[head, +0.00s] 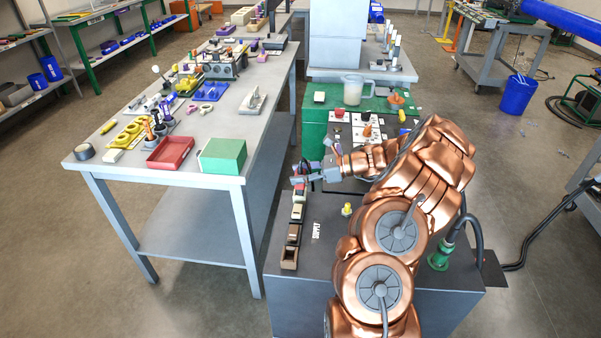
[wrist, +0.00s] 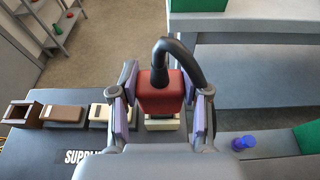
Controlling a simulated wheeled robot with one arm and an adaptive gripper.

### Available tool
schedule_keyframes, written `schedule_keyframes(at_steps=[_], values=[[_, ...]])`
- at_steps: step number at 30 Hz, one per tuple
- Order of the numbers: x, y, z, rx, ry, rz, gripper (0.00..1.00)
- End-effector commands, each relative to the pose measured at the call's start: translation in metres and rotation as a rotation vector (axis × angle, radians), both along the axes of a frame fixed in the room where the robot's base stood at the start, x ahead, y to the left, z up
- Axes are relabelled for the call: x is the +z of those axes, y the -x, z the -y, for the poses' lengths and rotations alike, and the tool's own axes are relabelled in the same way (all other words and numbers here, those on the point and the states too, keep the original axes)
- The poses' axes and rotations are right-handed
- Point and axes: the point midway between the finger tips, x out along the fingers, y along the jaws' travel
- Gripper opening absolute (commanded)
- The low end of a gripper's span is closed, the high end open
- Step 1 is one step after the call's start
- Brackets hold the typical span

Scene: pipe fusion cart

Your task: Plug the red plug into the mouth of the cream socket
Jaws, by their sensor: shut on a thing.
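The red plug (wrist: 161,92) is held between the purple pads of my gripper (wrist: 161,108) in the wrist view, with a thick black cable arching from its top. The cream socket (wrist: 161,123) shows directly below the plug, partly hidden by it and by my wrist. I cannot tell whether the plug touches the socket or enters its mouth. In the head view my gripper (head: 304,178) is over the far end of the socket row on the dark cart top, and the plug is a small red patch (head: 299,187) beneath it.
A dark brown open socket (wrist: 21,113), a brown one (wrist: 63,113) and a tan one (wrist: 98,113) stand in a row to the left in the wrist view. A yellow knobbed piece (head: 347,209) stands on the cart (head: 330,250). A grey workbench (head: 120,168) is to the left, across a gap.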

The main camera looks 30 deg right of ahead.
Motion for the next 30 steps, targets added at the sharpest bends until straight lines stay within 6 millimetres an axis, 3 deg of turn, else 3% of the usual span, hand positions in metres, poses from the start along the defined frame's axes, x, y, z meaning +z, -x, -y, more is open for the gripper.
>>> schedule_keyframes(at_steps=[29,30], values=[[-0.02,0.0,0.0,0.001,-0.001,-0.001,0.0],[-0.019,0.0,0.0,0.0,-0.001,-0.001,0.5]])
